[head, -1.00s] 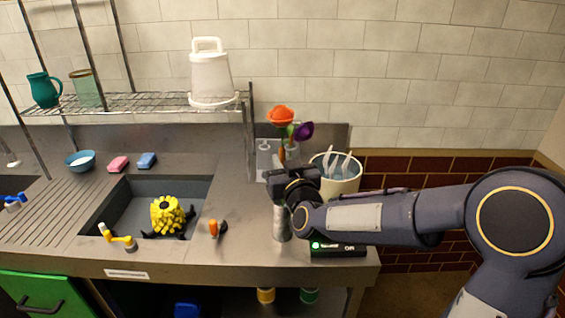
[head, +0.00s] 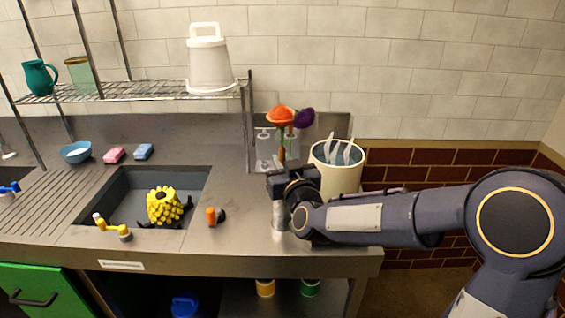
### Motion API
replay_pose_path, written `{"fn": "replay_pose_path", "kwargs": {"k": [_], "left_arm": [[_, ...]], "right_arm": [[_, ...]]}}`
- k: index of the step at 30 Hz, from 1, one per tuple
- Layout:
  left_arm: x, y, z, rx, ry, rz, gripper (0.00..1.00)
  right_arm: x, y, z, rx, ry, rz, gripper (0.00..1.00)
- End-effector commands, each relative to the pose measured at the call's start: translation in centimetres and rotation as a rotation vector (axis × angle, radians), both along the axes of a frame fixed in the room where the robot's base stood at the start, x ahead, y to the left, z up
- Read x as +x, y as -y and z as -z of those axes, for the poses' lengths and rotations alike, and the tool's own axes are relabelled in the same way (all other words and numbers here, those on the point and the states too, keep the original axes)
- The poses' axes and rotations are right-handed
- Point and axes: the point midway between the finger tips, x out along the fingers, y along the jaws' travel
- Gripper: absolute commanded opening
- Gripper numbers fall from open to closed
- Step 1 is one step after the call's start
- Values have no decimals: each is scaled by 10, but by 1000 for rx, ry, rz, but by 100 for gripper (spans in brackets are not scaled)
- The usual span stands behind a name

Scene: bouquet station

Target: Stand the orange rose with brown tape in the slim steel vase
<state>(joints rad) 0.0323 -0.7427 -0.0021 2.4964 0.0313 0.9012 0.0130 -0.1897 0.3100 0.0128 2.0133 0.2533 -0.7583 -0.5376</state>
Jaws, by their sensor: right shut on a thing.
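My right gripper (head: 278,183) is shut on the orange rose (head: 279,116), which it holds upright by the lower stem. Brown-orange tape (head: 282,152) shows on the stem above the jaws. The slim steel vase (head: 279,216) stands on the counter directly below the gripper; its upper part is hidden behind the gripper. I cannot tell whether the stem's lower end is inside the vase. My left gripper is not in view.
A purple flower (head: 303,118) stands behind the rose. A cream bucket (head: 338,178) with pale-handled tools stands close right of the gripper. A sink (head: 130,209) holds a yellow object (head: 164,205). An orange-and-black item (head: 215,216) lies left of the vase. The wire shelf (head: 150,104) ends left of the rose.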

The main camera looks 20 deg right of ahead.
Motion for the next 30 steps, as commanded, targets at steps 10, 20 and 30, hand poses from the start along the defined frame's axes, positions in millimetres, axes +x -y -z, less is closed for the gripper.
{"fn": "replay_pose_path", "kwargs": {"k": [10,20,30], "left_arm": [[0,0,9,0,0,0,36],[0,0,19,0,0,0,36],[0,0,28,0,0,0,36]], "right_arm": [[0,0,9,0,0,0,1],[0,0,19,0,0,0,1],[0,0,28,0,0,0,1]]}}
